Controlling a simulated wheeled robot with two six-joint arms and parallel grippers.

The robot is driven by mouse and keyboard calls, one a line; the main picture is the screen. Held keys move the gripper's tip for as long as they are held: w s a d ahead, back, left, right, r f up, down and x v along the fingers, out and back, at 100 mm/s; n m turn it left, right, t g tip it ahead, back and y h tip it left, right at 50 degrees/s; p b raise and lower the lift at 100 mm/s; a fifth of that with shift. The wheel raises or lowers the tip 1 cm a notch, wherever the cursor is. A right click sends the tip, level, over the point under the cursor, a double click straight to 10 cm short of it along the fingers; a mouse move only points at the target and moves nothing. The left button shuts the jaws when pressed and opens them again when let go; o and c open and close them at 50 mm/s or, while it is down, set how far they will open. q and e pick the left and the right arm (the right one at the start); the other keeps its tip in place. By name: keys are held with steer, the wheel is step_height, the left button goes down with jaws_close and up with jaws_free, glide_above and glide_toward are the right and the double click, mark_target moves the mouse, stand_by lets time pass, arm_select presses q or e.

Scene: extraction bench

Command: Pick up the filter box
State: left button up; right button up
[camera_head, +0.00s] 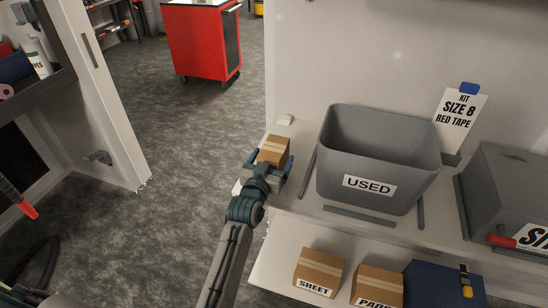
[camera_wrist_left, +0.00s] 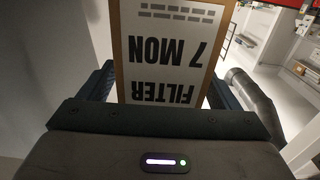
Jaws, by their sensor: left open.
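The filter box (camera_head: 274,149) is a small brown cardboard box at the left end of the bench shelf in the head view. In the left wrist view the filter box (camera_wrist_left: 168,48) shows a white label reading "FILTER 7 MON", upside down. My left gripper (camera_head: 268,164) is open at the near side of the box. In the left wrist view its two fingers stand on either side of the box, with a visible gap at least on the right. The box's far side and underside are hidden. My right gripper is not in view.
A grey bin marked "USED" (camera_head: 366,187) stands right of the box, with dark rails around it. Boxes marked "SHEET" (camera_head: 319,271) and "PADS" (camera_head: 377,286) sit on the lower shelf (camera_head: 275,262). A grey container (camera_head: 509,193) is at the right.

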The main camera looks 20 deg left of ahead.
arm_select(q)
steer(key=shift+w, duration=0.3)
steer(key=shift+s, duration=0.1)
steer(key=shift+c, duration=0.9)
steer(key=c, duration=1)
steer(key=shift+r, duration=0.1)
